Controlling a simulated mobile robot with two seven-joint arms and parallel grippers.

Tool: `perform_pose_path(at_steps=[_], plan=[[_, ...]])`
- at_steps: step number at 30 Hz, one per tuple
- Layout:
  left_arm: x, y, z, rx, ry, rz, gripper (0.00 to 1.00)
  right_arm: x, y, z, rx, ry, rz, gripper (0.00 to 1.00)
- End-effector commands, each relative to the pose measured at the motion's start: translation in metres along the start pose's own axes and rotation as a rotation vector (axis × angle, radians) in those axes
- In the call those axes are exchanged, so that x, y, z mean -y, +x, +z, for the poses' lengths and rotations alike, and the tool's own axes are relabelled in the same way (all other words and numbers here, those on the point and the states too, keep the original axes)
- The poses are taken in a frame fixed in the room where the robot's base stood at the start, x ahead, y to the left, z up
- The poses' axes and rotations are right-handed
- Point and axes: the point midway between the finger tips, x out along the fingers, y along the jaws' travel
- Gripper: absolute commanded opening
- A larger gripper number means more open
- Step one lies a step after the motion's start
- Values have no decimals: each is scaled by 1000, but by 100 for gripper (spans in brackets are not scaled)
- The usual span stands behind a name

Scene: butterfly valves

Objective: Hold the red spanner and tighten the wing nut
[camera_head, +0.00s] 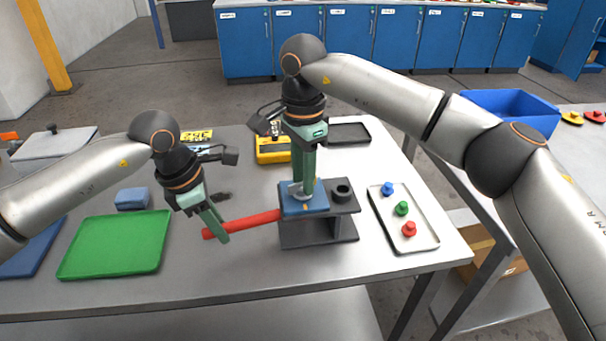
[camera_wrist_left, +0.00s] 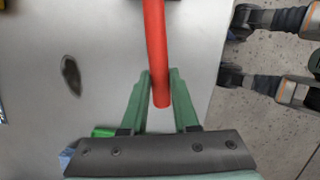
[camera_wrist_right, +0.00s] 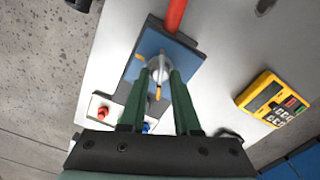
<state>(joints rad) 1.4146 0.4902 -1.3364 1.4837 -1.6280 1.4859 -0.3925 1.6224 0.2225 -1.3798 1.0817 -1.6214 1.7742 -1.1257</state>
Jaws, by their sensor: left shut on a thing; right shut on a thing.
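The red spanner (camera_head: 250,222) lies level, running from the blue valve block (camera_head: 290,207) out to the left. My left gripper (camera_head: 217,230) is shut on its free end; the left wrist view shows the spanner (camera_wrist_left: 155,45) between the two green fingers (camera_wrist_left: 161,76). The wing nut (camera_wrist_right: 157,68), silvery with yellow-orange marks, sits on top of the blue block. My right gripper (camera_head: 303,188) points down over it and is shut on it. In the right wrist view its fingers (camera_wrist_right: 160,78) stand on either side of the nut and hide part of it.
The block sits on a dark stand (camera_head: 318,230) with a black ring (camera_head: 342,190) beside it. A tray (camera_head: 385,215) with blue, green and red knobs stands to the right. A green tray (camera_head: 115,247) lies left, a yellow meter (camera_head: 272,150) behind. The table front is clear.

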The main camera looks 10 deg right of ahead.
Motion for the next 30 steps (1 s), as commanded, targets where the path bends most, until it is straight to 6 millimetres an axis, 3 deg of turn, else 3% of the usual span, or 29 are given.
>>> perform_pose_path(at_steps=[30], plan=[[0, 1, 0, 1, -1, -1, 0, 0, -4, 1, 6, 966, -7, 0]])
